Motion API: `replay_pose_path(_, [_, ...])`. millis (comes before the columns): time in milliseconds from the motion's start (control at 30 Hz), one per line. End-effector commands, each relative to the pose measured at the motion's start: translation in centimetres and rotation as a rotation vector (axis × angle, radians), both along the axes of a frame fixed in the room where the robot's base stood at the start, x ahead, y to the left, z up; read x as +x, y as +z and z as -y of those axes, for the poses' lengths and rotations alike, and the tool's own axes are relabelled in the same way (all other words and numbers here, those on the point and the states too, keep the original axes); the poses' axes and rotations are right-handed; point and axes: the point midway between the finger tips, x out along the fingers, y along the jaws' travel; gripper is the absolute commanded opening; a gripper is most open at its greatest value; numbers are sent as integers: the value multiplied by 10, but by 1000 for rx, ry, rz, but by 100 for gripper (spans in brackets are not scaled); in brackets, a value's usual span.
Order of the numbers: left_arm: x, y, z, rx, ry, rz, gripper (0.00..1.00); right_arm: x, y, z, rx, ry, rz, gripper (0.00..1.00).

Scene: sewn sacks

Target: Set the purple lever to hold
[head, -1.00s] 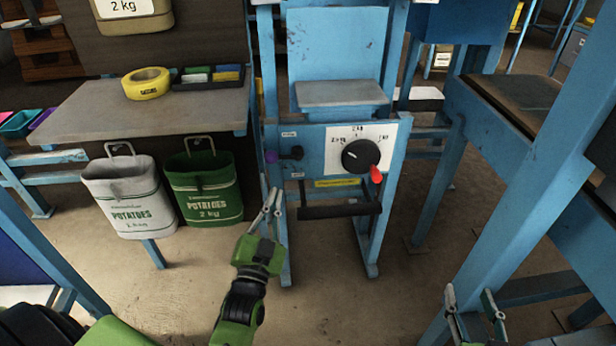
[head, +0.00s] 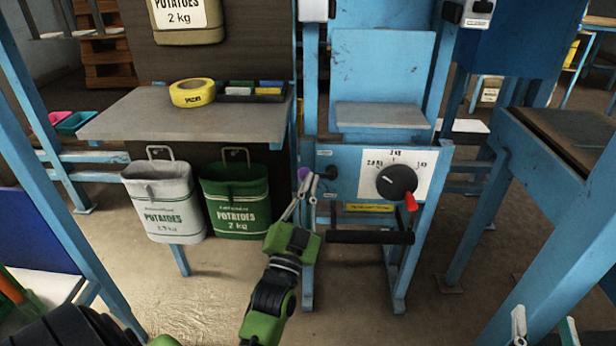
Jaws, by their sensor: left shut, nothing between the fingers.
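The purple lever (head: 304,174) is on the left of the blue machine's front panel. Its purple knob points left from a black pivot (head: 329,173). Small white labels sit above (head: 323,153) and below the pivot, too small to read. My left gripper (head: 313,180) is shut and empty, its tips at the knob and partly covering it; I cannot tell if they touch. My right gripper (head: 544,322) is at the bottom right edge, its fingers apart and empty, far from the lever.
A black dial (head: 396,182) with a red pointer is right of the lever, above a black bar (head: 385,237). White (head: 165,208) and green (head: 237,205) potato sacks hang left, under a grey shelf (head: 140,118) with yellow tape (head: 192,93). A blue frame stands right.

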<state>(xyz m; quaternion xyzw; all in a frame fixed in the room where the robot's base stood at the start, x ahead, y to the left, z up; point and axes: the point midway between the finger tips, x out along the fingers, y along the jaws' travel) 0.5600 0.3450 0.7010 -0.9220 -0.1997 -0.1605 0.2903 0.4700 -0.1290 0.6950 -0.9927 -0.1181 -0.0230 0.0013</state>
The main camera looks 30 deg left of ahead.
Motion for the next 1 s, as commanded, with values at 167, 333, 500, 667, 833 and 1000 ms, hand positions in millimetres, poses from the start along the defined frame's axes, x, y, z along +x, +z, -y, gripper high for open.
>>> replay_pose_path(167, [36,17,-11,0,0,5,0,-3,32,-4,41,10,157,40])
replay_pose_path(333, [49,12,-20,1,-1,-4,0,-12,67,-6,86,19,324,40])
replay_pose_path(500, [46,-1,-27,2,0,-3,0,-28,98,-6,132,28,483,40])
replay_pose_path(667, [45,-8,-32,0,0,-1,0,-42,118,-4,163,34,592,40])
replay_pose_path(833, [44,-12,-34,0,0,0,0,-50,129,-3,180,36,650,40])
replay_pose_path(1000, [44,-12,-35,0,0,0,0,-52,131,-3,184,37,661,40])
